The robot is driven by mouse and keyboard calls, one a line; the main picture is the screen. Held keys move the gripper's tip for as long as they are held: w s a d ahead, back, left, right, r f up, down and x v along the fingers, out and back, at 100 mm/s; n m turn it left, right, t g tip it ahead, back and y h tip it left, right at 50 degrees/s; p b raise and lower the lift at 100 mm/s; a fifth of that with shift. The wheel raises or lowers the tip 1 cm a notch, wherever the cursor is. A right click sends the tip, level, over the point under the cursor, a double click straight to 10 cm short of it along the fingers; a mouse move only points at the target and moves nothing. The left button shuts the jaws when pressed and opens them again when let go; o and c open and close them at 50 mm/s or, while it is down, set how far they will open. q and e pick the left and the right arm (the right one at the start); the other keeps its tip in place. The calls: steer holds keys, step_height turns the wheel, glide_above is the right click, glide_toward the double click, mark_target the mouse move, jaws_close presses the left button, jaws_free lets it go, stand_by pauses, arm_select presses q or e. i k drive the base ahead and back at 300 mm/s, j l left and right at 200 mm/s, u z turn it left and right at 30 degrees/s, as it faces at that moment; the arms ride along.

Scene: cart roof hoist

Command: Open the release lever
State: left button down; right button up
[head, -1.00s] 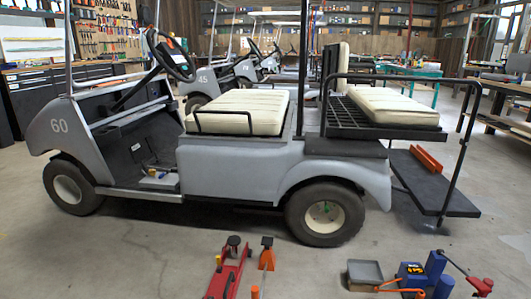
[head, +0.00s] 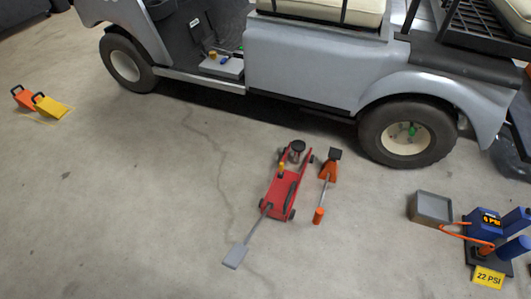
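A red floor jack (head: 279,196) lies on the concrete floor in front of the grey cart. It has a dark round saddle (head: 298,146) at its far end, a small yellow-orange piece (head: 281,171) on its body, and a grey bar ending in a flat grey pad (head: 235,256) at its near end. I cannot tell which part is the release lever. An orange jack stand (head: 329,172) stands right of the jack, with a grey rod ending in an orange grip (head: 318,215). Neither of my grippers is in view.
The grey cart (head: 320,65) stands behind the jack, with its rear wheel (head: 407,130) to the right. A grey tray (head: 433,208) and a blue compressor (head: 484,226) sit at right. Orange and yellow chocks (head: 48,106) lie at far left. The left foreground floor is clear.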

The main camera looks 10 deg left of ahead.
mark_target(281, 170)
steer(key=i+l, duration=0.1)
steer(key=l, duration=0.25)
steer(key=i+l+u, duration=0.15)
steer(key=l, duration=0.2)
steer(key=i+l, duration=0.1)
steer(key=l, duration=0.25)
steer(key=i+l+u, duration=0.1)
steer(key=l, duration=0.25)
steer(key=i+j, duration=0.3)
steer(key=i, duration=0.15)
